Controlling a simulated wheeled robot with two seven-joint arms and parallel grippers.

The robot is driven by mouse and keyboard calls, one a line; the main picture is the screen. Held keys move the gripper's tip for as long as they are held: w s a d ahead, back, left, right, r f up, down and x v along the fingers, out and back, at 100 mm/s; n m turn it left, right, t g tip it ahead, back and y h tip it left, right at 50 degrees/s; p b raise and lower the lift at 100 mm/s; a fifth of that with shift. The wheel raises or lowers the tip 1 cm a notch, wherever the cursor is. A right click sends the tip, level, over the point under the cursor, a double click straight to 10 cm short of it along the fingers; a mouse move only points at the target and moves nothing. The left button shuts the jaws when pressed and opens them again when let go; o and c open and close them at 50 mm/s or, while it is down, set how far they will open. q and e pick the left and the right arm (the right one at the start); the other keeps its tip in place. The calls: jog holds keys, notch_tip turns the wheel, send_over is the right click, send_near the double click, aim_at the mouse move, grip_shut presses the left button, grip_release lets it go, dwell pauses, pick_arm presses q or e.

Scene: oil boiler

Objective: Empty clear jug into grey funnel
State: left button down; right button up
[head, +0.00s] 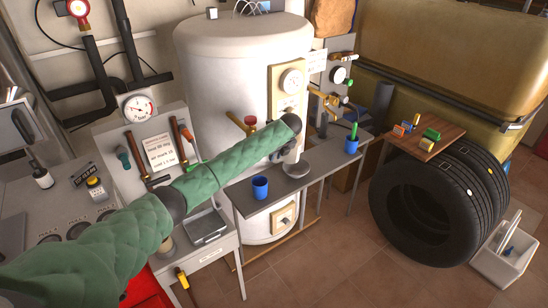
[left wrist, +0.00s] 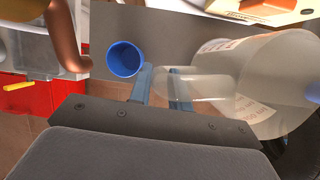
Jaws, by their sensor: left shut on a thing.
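My left gripper (head: 286,152) is at the end of the green-sleeved arm, over the grey bench in front of the white boiler. In the left wrist view its blue fingers (left wrist: 161,74) are shut on the handle of the clear jug (left wrist: 245,82). The jug is see-through with a printed label and lies to the right of the fingers in that view. In the head view the arm hides most of it. I cannot tell how full it is. I cannot make out the grey funnel for certain. My right gripper is not in view.
A blue cup (head: 260,187) stands on the bench (head: 325,160), left of the gripper; it also shows in the left wrist view (left wrist: 124,59). A second blue cup (head: 351,146) holds a green-handled tool. Gauges and valves line the boiler (head: 235,75). Tyres (head: 425,215) stand at right.

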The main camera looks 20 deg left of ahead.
pick_arm(q)
jog(key=shift+f, duration=0.15)
jog(key=shift+w+a+f+m+t+h+b, duration=0.15)
jog(key=shift+w+a+f+t+b, duration=0.1)
jog(key=shift+f, duration=0.3)
jog(key=shift+w+a+f+m+t+h+b, duration=0.15)
jog(key=shift+f+b, duration=0.1)
jog(key=shift+f, duration=0.5)
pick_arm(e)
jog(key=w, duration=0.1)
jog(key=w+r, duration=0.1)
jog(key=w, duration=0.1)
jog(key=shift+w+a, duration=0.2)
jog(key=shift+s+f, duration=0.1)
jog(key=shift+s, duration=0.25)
